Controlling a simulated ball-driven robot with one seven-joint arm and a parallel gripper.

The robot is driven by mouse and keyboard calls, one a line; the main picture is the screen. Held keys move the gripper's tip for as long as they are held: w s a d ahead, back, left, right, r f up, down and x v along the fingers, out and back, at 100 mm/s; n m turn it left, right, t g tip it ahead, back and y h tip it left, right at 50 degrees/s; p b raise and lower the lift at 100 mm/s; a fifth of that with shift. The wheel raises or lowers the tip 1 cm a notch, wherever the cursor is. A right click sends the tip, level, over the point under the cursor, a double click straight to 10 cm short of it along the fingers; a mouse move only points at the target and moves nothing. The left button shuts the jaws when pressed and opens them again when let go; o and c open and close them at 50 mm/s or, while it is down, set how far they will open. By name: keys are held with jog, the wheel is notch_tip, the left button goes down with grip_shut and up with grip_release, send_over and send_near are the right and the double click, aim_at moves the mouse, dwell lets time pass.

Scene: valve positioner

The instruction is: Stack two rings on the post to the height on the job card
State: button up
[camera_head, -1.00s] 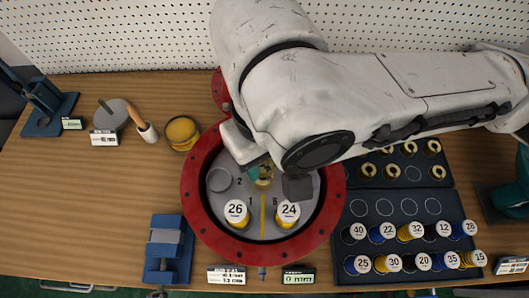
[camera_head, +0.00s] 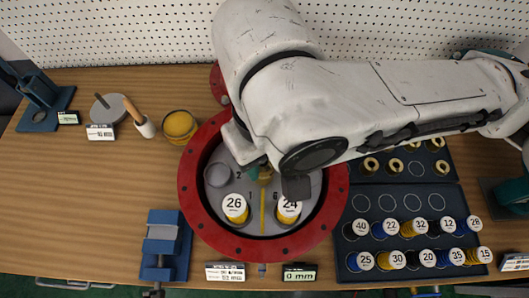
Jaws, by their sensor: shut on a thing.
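A round red-rimmed housing (camera_head: 190,190) stands at mid-bench with a grey numbered floor. Two yellow pieces with white caps stand in it, marked 26 (camera_head: 234,208) and 24 (camera_head: 289,209). My gripper (camera_head: 272,177) is low over the middle of the housing, a teal part at its left and a dark block at its right. It is shut on a small brass-coloured piece (camera_head: 265,175), mostly hidden by my arm. Whether this is a ring, and whether it touches a post, I cannot tell. Cards stand at the front: a white card (camera_head: 225,272) too small to read, and a display (camera_head: 300,274) showing 0 mm.
Brass rings (camera_head: 371,165) sit in a dark tray at the right, partly under my arm. A front tray (camera_head: 350,275) holds several numbered capped pieces. A blue vise (camera_head: 164,245) stands left of the housing, a yellow-filled dish (camera_head: 180,126) behind it.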

jog(key=shift+f, duration=0.45)
jog(key=o, duration=1.2)
jog(key=shift+c, duration=0.2)
notch_tip(320, 180, up, 11)
jog(key=shift+p, duration=0.3)
